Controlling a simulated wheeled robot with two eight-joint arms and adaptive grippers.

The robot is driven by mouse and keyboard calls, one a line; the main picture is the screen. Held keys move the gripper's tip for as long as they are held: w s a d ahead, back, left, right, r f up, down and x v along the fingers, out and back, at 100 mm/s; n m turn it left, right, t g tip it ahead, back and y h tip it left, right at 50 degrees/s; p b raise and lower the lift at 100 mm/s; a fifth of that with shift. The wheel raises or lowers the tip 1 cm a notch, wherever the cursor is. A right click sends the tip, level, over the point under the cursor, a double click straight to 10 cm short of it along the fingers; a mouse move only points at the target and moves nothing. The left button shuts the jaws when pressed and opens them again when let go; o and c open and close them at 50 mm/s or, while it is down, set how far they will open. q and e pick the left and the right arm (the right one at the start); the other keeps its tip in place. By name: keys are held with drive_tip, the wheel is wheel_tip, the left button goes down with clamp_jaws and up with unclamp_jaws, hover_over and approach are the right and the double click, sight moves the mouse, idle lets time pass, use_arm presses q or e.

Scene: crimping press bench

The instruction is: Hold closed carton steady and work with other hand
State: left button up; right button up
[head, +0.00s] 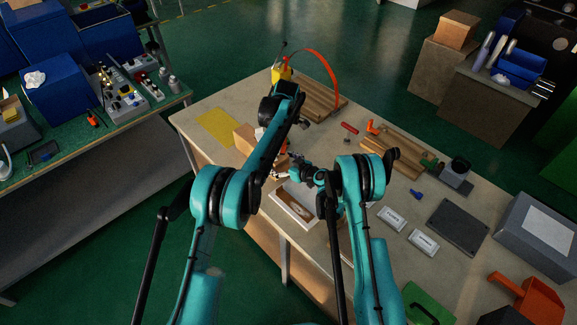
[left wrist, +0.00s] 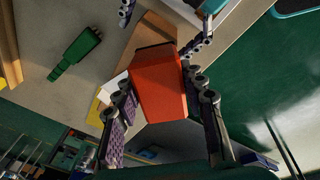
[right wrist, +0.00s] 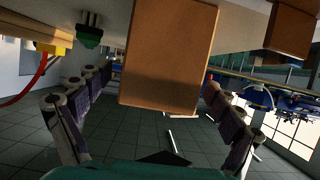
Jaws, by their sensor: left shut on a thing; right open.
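A closed brown carton (head: 245,139) stands on the bench, partly hidden behind my left arm. It fills the upper middle of the right wrist view (right wrist: 172,55). My right gripper (right wrist: 158,82) is open, with its fingers spread to either side of the carton; I cannot tell whether they touch it. My left gripper (left wrist: 160,85) is shut on an orange-red block-like thing (left wrist: 160,92), which fills the space between its fingers. A brown surface (left wrist: 150,35) shows behind that thing. In the head view both grippers are close together and partly hidden by the arms.
A white tray (head: 283,203) lies below the grippers. A yellow sheet (head: 216,127) is flat at the left corner. Wooden strips (head: 320,98) and a red arc (head: 325,65) stand at the back. White labelled boxes (head: 391,218) and a dark plate (head: 458,226) lie right.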

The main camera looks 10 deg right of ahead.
drive_tip(key=shift+x, duration=1.75)
drive_tip(key=c, duration=1.3)
drive_tip(key=o, duration=1.2)
drive_tip(key=c, duration=0.9)
drive_tip(key=shift+o, duration=0.2)
